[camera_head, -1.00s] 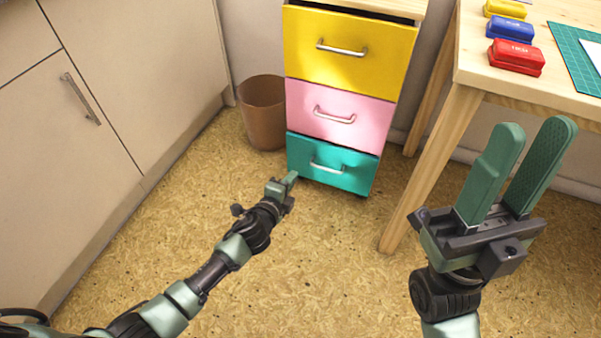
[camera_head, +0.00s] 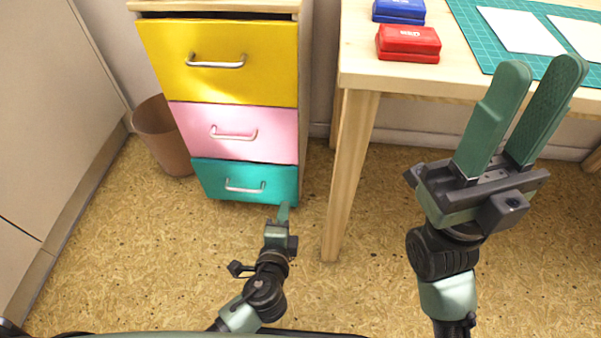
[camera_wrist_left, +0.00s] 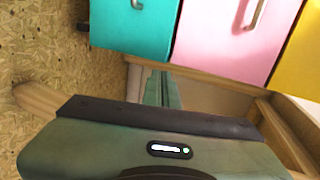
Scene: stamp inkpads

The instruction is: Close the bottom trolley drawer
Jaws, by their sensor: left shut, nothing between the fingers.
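The trolley (camera_head: 304,60) has three drawers. The bottom one is the teal drawer (camera_head: 225,175) with a silver handle; its front looks about level with the pink drawer (camera_head: 275,128) above, but I cannot tell whether a small gap remains. The teal drawer also shows at the top of the left wrist view (camera_wrist_left: 120,30). My left gripper (camera_head: 283,208) is shut and empty, its tips low by the teal front's lower right corner; contact is unclear. My right gripper (camera_head: 540,68) is open and empty, raised on the right in front of the table.
The yellow top drawer (camera_head: 260,75) has a dark gap above it. A brown bin (camera_head: 160,140) stands left of the trolley. A wooden table (camera_head: 360,60) with red (camera_head: 408,45) and blue (camera_head: 399,12) inkpads stands right; its leg (camera_head: 345,190) is near my left gripper. The front floor is clear.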

